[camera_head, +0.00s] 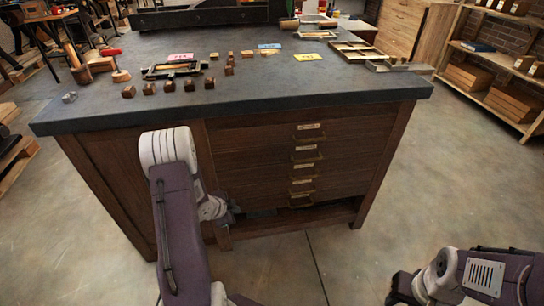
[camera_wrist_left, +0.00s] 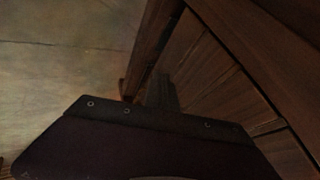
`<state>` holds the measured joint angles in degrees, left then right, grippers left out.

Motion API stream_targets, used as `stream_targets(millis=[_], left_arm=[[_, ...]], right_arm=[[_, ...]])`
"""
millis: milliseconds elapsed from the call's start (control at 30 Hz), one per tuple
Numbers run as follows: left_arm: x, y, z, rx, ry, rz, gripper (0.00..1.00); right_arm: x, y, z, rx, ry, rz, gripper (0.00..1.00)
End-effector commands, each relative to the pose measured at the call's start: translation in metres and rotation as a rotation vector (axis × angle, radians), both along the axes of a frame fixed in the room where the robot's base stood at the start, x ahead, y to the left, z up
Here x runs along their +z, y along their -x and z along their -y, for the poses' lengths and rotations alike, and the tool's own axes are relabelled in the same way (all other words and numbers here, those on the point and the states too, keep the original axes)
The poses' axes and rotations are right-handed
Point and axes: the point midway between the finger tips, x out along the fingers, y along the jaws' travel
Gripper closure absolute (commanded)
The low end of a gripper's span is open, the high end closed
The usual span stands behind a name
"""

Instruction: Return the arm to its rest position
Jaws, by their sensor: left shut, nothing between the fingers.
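My left arm comes up from the bottom of the head view, bends at a white elbow and folds back down in front of the workbench (camera_head: 290,105). My left gripper (camera_head: 233,208) is a small dark shape low before the bench's wooden front, mostly hidden behind the arm. In the left wrist view its dark shut fingers (camera_wrist_left: 160,90) show dimly beyond a bolted dark plate, beside brown wood, with nothing held. My right arm shows at the bottom right of the head view; its gripper is out of sight.
Small wooden blocks (camera_head: 169,86), a dark frame (camera_head: 172,70) and wooden trays (camera_head: 360,53) lie on the bench top. Brass-handled drawers (camera_head: 307,152) face me. Shelves (camera_head: 496,63) stand at the right. The floor (camera_head: 445,165) right of the bench is clear.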

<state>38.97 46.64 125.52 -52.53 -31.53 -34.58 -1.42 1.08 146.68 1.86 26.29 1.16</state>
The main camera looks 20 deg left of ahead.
Motion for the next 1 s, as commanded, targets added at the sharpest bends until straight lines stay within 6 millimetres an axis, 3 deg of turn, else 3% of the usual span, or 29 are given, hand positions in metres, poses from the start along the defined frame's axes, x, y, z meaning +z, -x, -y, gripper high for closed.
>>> stream_targets(millis=[167,267,333,400,467,567,633,933,967,1000], left_arm=[[0.004,-0.009,0.012,-0.037,-0.007,0.008,1.00],[0.040,-0.040,0.043,-0.141,-0.053,0.077,1.00],[0.077,-0.061,0.078,-0.210,-0.084,0.141,1.00],[0.115,-0.069,0.114,-0.222,-0.105,0.173,1.00],[0.137,-0.063,0.136,-0.167,-0.092,0.158,1.00],[0.155,-0.033,0.161,-0.013,-0.024,0.080,1.00],[0.157,0.001,0.172,0.137,0.051,-0.013,1.00],[0.116,0.148,0.185,0.804,0.289,-0.519,1.00],[0.121,0.155,0.185,0.863,0.300,-0.545,1.00],[0.150,0.152,0.185,0.848,0.297,-0.535,1.00]], right_arm=[[0.000,0.000,0.000,0.000,0.000,0.000,0.63],[0.000,0.000,0.000,0.000,0.000,0.000,0.63],[0.000,0.000,0.000,0.000,0.000,0.000,0.63],[0.000,0.000,0.000,0.000,0.000,0.000,0.63],[0.000,0.000,0.000,0.000,0.000,0.000,0.63],[0.000,0.000,0.000,0.000,0.000,0.000,0.63],[0.000,0.000,0.000,0.000,0.000,0.000,0.63],[0.000,0.000,0.000,0.000,0.000,0.000,0.63],[0.006,0.000,0.000,0.000,0.000,-0.001,0.63],[0.034,0.001,0.000,0.000,0.000,-0.002,0.63]])
